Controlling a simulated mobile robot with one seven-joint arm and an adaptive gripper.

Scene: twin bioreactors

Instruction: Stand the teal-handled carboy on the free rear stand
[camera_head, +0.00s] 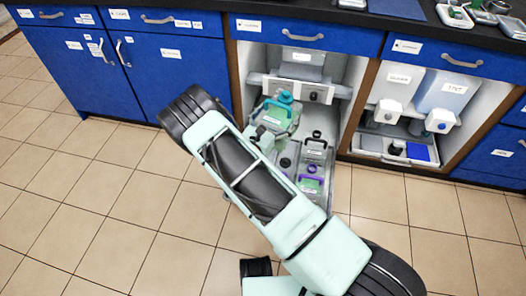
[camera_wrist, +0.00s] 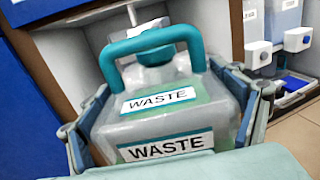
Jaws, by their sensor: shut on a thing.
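The teal-handled carboy (camera_head: 283,117) is a translucent, greenish container with a teal handle and cap. In the wrist view the carboy (camera_wrist: 165,115) fills the middle, somewhat tilted in the picture, with two WASTE labels facing me. My gripper (camera_wrist: 165,122) is shut on its body, one finger on each side. In the head view my gripper (camera_head: 268,134) is partly hidden by my arm, at the open blue cabinet bay. The carboy appears raised above the grey floor stand unit (camera_head: 330,172). The carboy and my arm hide part of that unit, so I cannot tell its free place clearly.
A black-handled container (camera_head: 315,146) and a purple-capped one (camera_head: 310,184) stand right of and below the carboy. A grey shelf (camera_head: 332,90) with dispensers crosses the bay above. The right bay holds two labelled bottles (camera_head: 397,80). Tiled floor at left is clear.

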